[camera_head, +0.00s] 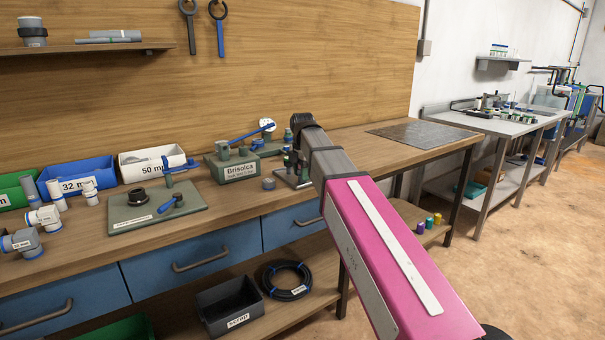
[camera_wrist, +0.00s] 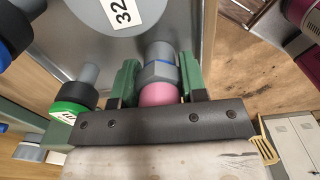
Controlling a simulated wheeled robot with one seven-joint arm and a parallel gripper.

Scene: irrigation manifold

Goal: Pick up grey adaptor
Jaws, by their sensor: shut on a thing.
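In the wrist view, my gripper (camera_wrist: 157,84) has its two green fingers closed on either side of a grey adaptor (camera_wrist: 158,65). The adaptor has a grey cylindrical body with a blue band. A pink rounded part (camera_wrist: 158,95) shows at its end nearest the palm; I cannot tell if it belongs to the adaptor. In the head view, my pink-and-grey arm reaches over the bench, and its end covers the held adaptor. I cannot tell whether the adaptor touches anything beneath it.
In the wrist view, a round face marked 32 (camera_wrist: 121,12) lies just beyond the adaptor, and a green-ringed fitting (camera_wrist: 72,108) is at left. The wooden bench holds a Brisolca block (camera_head: 240,170), a green plate (camera_head: 125,221) and bins. The bench's right end is mostly clear.

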